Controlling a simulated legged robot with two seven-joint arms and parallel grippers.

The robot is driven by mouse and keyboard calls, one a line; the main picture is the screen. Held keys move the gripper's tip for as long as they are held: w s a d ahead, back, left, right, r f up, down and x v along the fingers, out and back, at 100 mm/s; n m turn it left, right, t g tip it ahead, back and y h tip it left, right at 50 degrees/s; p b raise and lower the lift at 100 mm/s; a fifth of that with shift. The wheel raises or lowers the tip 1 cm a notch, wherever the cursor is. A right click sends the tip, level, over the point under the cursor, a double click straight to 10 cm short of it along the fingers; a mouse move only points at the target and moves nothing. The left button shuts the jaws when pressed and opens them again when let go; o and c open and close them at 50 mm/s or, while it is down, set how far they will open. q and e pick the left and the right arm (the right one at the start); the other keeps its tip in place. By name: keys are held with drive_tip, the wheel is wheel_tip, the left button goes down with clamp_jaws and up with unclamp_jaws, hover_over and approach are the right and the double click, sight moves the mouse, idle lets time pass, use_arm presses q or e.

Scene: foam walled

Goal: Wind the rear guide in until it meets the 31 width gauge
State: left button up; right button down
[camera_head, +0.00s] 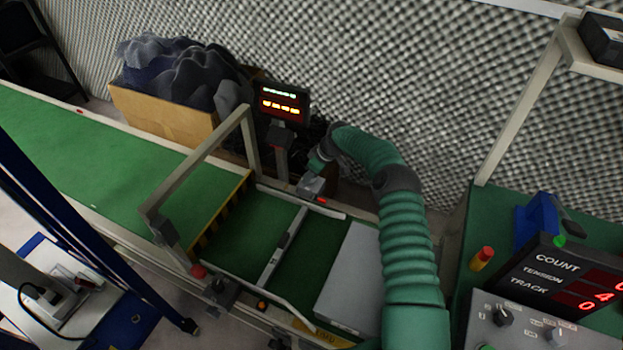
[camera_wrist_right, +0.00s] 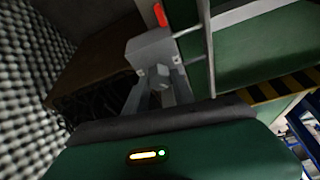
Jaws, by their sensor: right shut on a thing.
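My right gripper (camera_head: 318,168) reaches over the back edge of the green conveyor, and my green right arm partly hides it. In the right wrist view my gripper (camera_wrist_right: 158,97) is shut on a small grey knob (camera_wrist_right: 162,76) on a grey block (camera_wrist_right: 150,46). The block (camera_head: 311,187) also shows at the rear of the belt. A pale rear guide rail (camera_head: 322,208) runs beside it. A light bar with a dark middle (camera_head: 283,243), perhaps the width gauge, lies across the belt. I cannot read a 31 or tell whether bar and rear rail touch. My left gripper is not in view.
A front rail (camera_head: 258,290) runs along the near side. A grey panel (camera_head: 352,279) lies on the belt to the right. A pale frame (camera_head: 198,170) arches over the belt. A display post (camera_head: 281,103) and a foam-filled box (camera_head: 165,117) stand behind.

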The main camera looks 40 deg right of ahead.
drive_tip(key=shift+s+d+f+n+b, duration=0.15)
drive_tip(key=shift+n+b, duration=0.15)
drive_tip(key=shift+n, duration=0.2)
drive_tip(key=c, duration=1.1)
unclamp_jaws()
drive_tip(key=shift+o, duration=0.2)
drive_tip(key=shift+r, duration=0.45)
drive_tip(key=p+v, duration=0.5)
drive_tip(key=v, duration=1.1)
drive_tip(key=shift+d, duration=0.3)
